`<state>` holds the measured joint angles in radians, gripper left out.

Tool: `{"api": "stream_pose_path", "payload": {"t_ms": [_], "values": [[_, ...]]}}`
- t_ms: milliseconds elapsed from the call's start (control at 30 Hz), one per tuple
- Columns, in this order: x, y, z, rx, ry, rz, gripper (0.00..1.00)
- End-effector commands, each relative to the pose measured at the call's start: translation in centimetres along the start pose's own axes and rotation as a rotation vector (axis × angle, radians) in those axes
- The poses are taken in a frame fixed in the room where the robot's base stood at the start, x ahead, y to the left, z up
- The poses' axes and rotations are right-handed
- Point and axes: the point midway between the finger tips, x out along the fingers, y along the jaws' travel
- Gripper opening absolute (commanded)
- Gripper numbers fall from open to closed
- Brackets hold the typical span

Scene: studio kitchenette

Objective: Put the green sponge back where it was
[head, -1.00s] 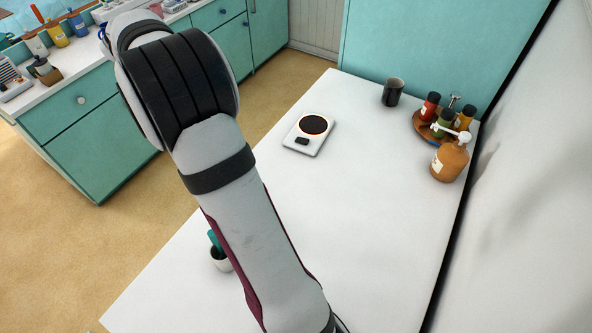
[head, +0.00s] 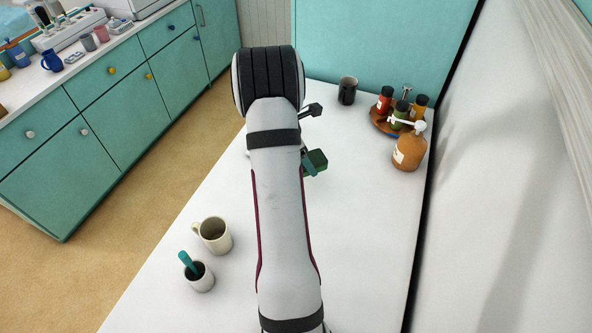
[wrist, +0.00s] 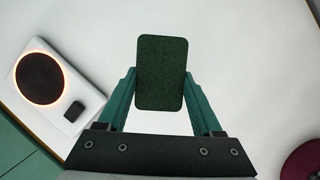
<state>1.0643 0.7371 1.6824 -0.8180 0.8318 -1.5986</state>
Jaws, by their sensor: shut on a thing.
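The green sponge (wrist: 161,72) is between the two teal fingers of my gripper (wrist: 160,88) in the wrist view. The gripper is shut on it and white table surface shows around it. In the head view the sponge (head: 315,161) shows just right of my arm, which hides most of the gripper. I cannot tell its exact height above the table.
A hot plate (wrist: 42,80) with a glowing ring is left of the gripper; my arm mostly hides it in the head view. A black mug (head: 347,91), a round tray (head: 381,124) of bottles and an orange pump bottle (head: 408,154) stand at the back right. A cream mug (head: 213,235) and a cup (head: 199,277) stand front left.

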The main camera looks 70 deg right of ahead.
Motion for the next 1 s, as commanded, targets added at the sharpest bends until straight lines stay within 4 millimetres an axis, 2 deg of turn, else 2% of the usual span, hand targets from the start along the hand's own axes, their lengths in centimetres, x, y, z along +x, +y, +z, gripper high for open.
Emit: {"api": "stream_pose_path", "payload": {"t_ms": [100,200,433,733,767,900,1000], "values": [[0.8,1.9,-1.9,-0.002,0.000,0.000,0.07],[1.2,2.5,-2.5,0.002,0.000,0.000,0.07],[4.7,2.6,-4.0,0.001,0.000,-0.002,0.07],[4.9,2.6,-4.1,0.002,0.000,0.000,0.07],[4.9,2.6,-4.1,0.003,0.000,0.000,0.71],[4.9,2.6,-4.1,0.003,0.000,0.000,0.96],[4.9,2.6,-4.1,0.003,0.000,0.000,0.97]]}}
